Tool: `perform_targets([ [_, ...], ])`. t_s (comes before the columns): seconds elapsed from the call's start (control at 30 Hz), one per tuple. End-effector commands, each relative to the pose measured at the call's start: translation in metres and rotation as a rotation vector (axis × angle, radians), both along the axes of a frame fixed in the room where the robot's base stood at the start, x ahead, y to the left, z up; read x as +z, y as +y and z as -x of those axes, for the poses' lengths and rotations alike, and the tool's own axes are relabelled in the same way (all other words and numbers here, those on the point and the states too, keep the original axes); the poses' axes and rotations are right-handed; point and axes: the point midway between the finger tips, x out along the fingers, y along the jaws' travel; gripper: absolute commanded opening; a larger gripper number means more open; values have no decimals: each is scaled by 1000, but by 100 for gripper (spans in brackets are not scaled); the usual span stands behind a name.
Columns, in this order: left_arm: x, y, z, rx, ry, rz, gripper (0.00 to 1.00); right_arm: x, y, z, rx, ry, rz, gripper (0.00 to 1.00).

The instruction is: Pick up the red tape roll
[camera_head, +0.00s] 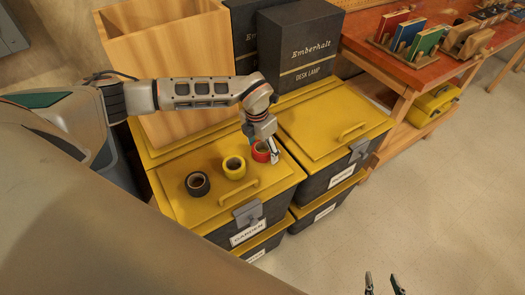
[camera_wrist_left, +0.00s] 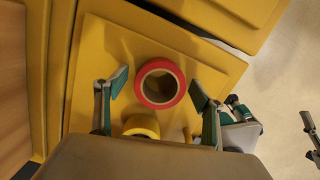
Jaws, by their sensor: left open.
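The red tape roll (camera_head: 259,156) lies flat on the yellow lid (camera_head: 210,215) of a dark storage box, its hole facing up. My left gripper (camera_head: 273,153) is down at the roll in the head view and partly covers it. In the left wrist view, the left gripper (camera_wrist_left: 158,90) is open, with one finger on each side of the red roll (camera_wrist_left: 160,104) and gaps between. My right gripper (camera_head: 383,283) shows at the bottom of the head view, fingers apart and empty, away from the boxes.
A yellow tape roll (camera_head: 234,173) lies close beside the red one, and a black roll (camera_head: 198,190) farther left. The lid has a raised handle (camera_head: 266,191). A wooden bin (camera_head: 170,60) and a desk lamp box (camera_head: 300,50) stand behind. Another yellow-lidded box (camera_head: 325,120) adjoins at right.

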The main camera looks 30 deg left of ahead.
Motion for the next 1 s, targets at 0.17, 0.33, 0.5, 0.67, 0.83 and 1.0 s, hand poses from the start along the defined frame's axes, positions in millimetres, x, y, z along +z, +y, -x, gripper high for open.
perform_targets([
  [0.17,0,0,0,0,0,0,61,0,0,-1,-1,-1,0,40],
  [0.33,0,0,0,0,0,0,26,0,-1,-1,-1,-1,0,40],
  [0.5,1,0,0,0,-1,0,26,0,-1,-1,-2,-1,1,40],
  [0.67,2,0,0,0,-1,0,26,1,-1,-1,-1,-2,0,40],
  [0.83,13,0,-1,-1,-3,1,26,1,-1,-1,-1,-2,0,40],
  [1.0,41,0,-2,-1,-6,1,26,1,-1,-1,-1,-2,0,40],
])
